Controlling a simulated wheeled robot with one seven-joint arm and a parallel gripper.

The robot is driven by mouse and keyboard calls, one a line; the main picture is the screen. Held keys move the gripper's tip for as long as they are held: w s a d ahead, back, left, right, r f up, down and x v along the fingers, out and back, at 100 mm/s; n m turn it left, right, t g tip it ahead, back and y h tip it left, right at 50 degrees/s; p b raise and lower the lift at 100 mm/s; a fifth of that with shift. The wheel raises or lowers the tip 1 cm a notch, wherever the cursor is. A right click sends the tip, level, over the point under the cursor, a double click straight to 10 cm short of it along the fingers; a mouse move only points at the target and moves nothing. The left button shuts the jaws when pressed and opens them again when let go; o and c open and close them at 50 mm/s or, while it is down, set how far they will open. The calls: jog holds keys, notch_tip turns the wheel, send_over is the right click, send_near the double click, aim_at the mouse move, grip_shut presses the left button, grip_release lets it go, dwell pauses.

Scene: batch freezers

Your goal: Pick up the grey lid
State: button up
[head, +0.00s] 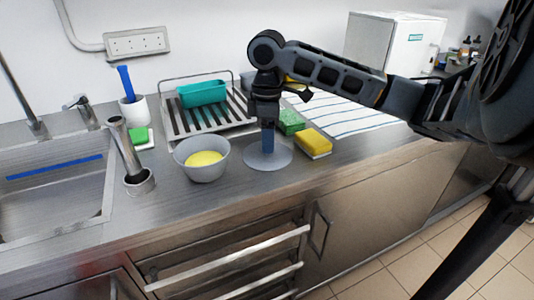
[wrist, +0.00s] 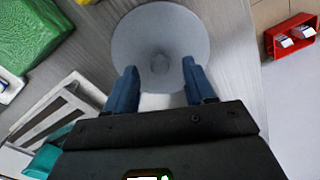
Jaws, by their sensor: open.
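The grey lid (head: 281,158) is a round disc lying flat on the steel counter, beside the grey bowl. It also shows in the wrist view (wrist: 160,22), with a small round knob at its middle. My gripper (head: 267,150) points straight down over the lid. In the wrist view my gripper (wrist: 155,72) is open, with its two blue fingers apart on either side of the knob. I cannot tell how far the fingertips are above the lid. Nothing is held.
A grey bowl (head: 204,171) with yellow contents stands just left of the lid. A yellow sponge (head: 314,143) and a green sponge (head: 291,122) lie to the right. Behind is a dish rack (head: 181,125) with a teal tub (head: 202,93). A sink (head: 50,190) is at the left.

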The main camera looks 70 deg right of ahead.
jog(key=shift+f, duration=1.15)
grip_shut()
